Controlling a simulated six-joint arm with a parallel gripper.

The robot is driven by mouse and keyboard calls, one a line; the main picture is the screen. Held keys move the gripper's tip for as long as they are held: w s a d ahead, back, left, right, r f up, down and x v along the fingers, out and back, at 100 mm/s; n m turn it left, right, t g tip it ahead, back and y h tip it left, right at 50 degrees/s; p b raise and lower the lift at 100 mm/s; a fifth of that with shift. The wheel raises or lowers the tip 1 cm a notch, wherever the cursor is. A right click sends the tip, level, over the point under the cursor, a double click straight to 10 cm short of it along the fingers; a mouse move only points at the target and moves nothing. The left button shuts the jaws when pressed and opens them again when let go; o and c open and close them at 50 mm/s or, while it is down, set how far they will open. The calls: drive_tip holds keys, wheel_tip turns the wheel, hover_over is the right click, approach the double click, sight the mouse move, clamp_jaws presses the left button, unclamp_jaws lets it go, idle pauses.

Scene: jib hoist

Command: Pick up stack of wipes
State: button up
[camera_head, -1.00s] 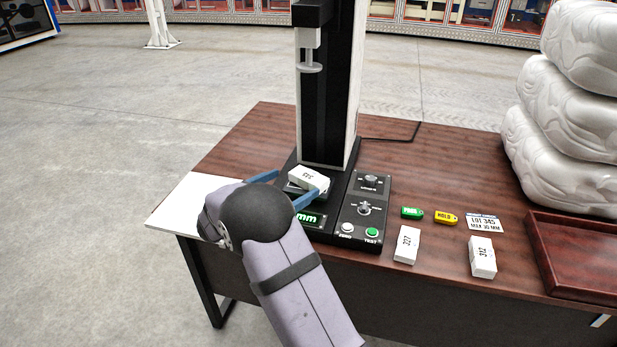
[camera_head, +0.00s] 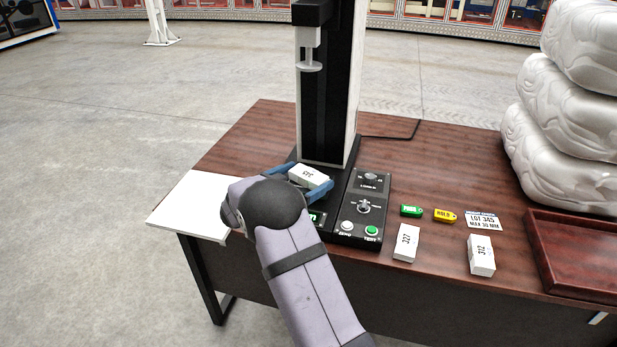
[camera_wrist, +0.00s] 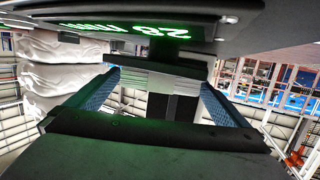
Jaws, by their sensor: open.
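A small white stack of wipes labelled 345 (camera_head: 308,177) sits on the black tester at the middle of the table. My gripper (camera_head: 307,180) is open, with one blue finger on each side of this stack; I cannot tell whether they touch it. In the wrist view my gripper (camera_wrist: 160,95) has its blue fingers apart at left and right, with pale layers of the stack (camera_wrist: 160,79) between them. Two more white stacks, labelled 327 (camera_head: 406,243) and 312 (camera_head: 481,255), lie on the table to the right.
The tester's tall column (camera_head: 328,100) rises right behind the stack. Its control panel (camera_head: 362,205) lies to the right. Green (camera_head: 411,210) and yellow (camera_head: 445,215) tags, a lot card (camera_head: 483,220) and a red-brown tray (camera_head: 578,248) are further right. The table's back left is clear.

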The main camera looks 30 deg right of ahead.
drive_tip(key=shift+x, duration=0.8)
drive_tip(key=shift+a, duration=0.1)
drive_tip(key=c, duration=1)
drive_tip(key=shift+c, duration=0.2)
drive_tip(key=shift+r, duration=0.15)
